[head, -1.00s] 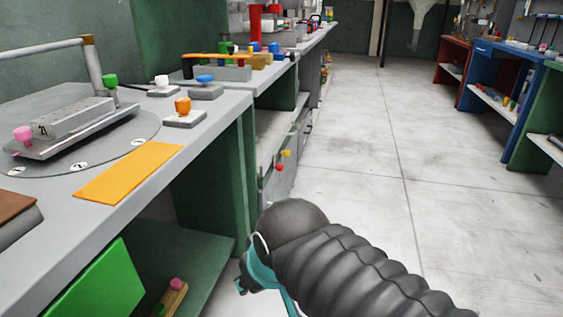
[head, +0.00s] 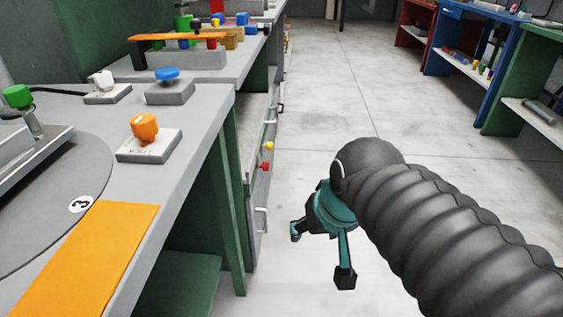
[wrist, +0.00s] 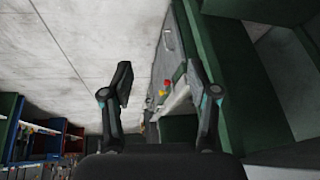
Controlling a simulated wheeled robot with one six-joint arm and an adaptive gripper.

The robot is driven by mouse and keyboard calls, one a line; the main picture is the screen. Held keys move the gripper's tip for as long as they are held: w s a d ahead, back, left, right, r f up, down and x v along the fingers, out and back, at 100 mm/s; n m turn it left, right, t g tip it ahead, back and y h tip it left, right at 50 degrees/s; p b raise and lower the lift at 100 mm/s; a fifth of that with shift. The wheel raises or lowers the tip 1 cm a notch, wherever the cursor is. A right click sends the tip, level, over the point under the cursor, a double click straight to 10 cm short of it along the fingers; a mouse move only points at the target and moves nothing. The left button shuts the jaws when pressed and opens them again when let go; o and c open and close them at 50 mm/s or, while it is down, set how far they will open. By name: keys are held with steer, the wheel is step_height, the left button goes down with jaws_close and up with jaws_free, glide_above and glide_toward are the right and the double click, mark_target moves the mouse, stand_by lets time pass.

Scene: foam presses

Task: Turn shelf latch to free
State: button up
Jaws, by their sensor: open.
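My gripper (head: 320,254) is open and empty, pointing down over the floor to the right of the green bench. It also shows in the wrist view (wrist: 157,82), its two fingers wide apart. No part is clearly recognisable as the shelf latch. A yellow knob (head: 268,146) and a red knob (head: 265,166) sit on the grey cabinet front beyond the green bench, apart from my gripper. In the wrist view the red knob (wrist: 167,83) and the yellow knob (wrist: 163,93) appear between the fingers, farther off. The lower shelf (head: 185,283) under the bench is mostly hidden by the benchtop.
The benchtop (head: 200,115) at left carries an orange knob (head: 144,127), a blue knob (head: 167,73), a white knob (head: 104,78), an orange mat (head: 95,260) and a turntable (head: 50,215). Floor is clear ahead. Blue (head: 450,62) and green (head: 520,85) benches stand at right.

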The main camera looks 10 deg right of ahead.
mark_target(267, 167)
steer(key=w+f+m+g+y, duration=0.2)
steer(key=w+m+y, duration=0.3)
steer(key=w, duration=1)
steer(key=w+f+m+g+y, duration=0.2)
steer(key=w+m+y, duration=0.35)
steer(key=w, duration=0.95)
steer(key=w+d+f+m+t+y+b, duration=0.1)
steer(key=w+d+f+m+t+y, duration=0.15)
steer(key=w+d+f+m, duration=0.6)
steer(key=w+d+f+m+t+y, duration=0.2)
steer(key=w+d+f+m+y, duration=0.25)
steer(key=w+f, duration=0.55)
steer(key=shift+n+h, duration=0.45)
steer(key=x, duration=0.4)
steer(key=s+f+x, duration=0.1)
steer(key=x, duration=0.3)
steer(key=f+x, duration=0.1)
steer(key=x, duration=0.3)
steer(key=shift+s+a+p, duration=0.15)
steer(key=shift+a+p, duration=0.25)
steer(key=shift+a, duration=0.15)
steer(key=shift+c, duration=0.3)
jaws_close()
